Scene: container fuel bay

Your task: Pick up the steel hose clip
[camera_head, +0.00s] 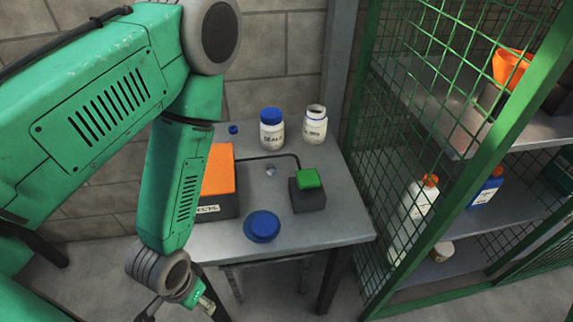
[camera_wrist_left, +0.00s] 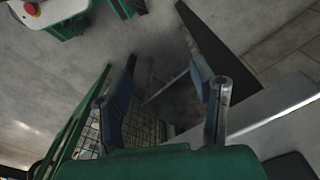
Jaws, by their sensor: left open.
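A small silvery item (camera_head: 271,170), which looks like the steel hose clip, lies on the grey table (camera_head: 335,225). It is between the orange-topped box and the black box with the green top; its exact shape is too small to tell. My left gripper (camera_head: 183,306) is low at the front left, beside the table's front left edge and well apart from the clip. In the left wrist view its two fingers (camera_wrist_left: 162,60) are spread with nothing between them. That view shows floor and a table edge, not the clip. My right gripper is in no view.
On the table are the orange-topped box (camera_head: 218,172), a black box with green top (camera_head: 308,190) and cable, a round blue item (camera_head: 262,226), a blue-capped jar (camera_head: 271,129), an open jar (camera_head: 314,124) and a small blue cap (camera_head: 233,129). A green mesh cage (camera_head: 440,150) stands right.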

